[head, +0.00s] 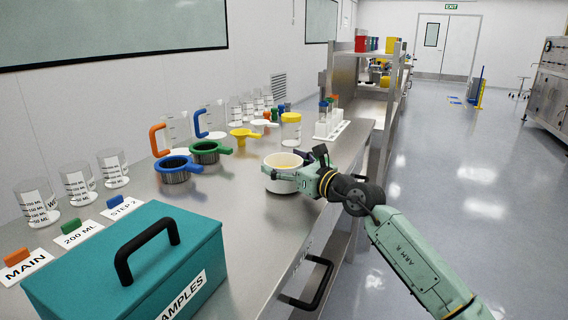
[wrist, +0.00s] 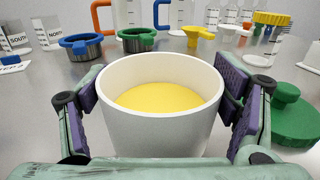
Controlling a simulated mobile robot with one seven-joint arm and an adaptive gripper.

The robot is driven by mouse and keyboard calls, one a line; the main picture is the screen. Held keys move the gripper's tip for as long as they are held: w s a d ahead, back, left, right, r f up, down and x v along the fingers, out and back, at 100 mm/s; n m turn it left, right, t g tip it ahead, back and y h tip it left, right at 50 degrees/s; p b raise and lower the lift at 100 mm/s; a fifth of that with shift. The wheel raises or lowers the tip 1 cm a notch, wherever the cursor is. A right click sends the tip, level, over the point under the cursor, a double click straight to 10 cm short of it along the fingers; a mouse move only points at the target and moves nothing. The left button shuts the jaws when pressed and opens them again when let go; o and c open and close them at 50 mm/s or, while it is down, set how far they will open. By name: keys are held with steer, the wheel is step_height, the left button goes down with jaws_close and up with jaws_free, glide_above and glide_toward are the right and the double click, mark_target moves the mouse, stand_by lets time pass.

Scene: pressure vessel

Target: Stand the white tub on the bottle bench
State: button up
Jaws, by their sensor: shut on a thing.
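The white tub (head: 282,182) is an open, upright round pot with yellow contents. In the wrist view, the tub (wrist: 160,130) fills the middle, between the purple-padded fingers of my gripper (wrist: 160,92). In the head view, my gripper (head: 305,172) reaches in from the right and is shut on the tub. The tub is over the steel bench (head: 225,225), near its right edge. I cannot tell whether its base touches the bench top. No label shows which bench is the bottle bench.
A teal samples box (head: 130,265) stands at the near left. Beakers, handled jugs and blue and green strainers (head: 206,152) stand along the wall side. A yellow-lidded jar (head: 290,130) and a white rack (head: 331,129) stand beyond the tub. A green knobbed lid (wrist: 295,120) is beside the right finger.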

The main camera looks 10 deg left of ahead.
steer(key=shift+f, duration=0.2)
steer(key=o, duration=1.5)
steer(key=shift+f, duration=0.3)
steer(key=shift+c, duration=0.2)
steer(key=o, duration=0.4)
steer(key=shift+r, duration=0.1)
steer(key=shift+o, duration=0.2)
steer(key=shift+r, duration=0.2)
steer(key=b+v, duration=0.4)
steer(key=v, duration=0.8)
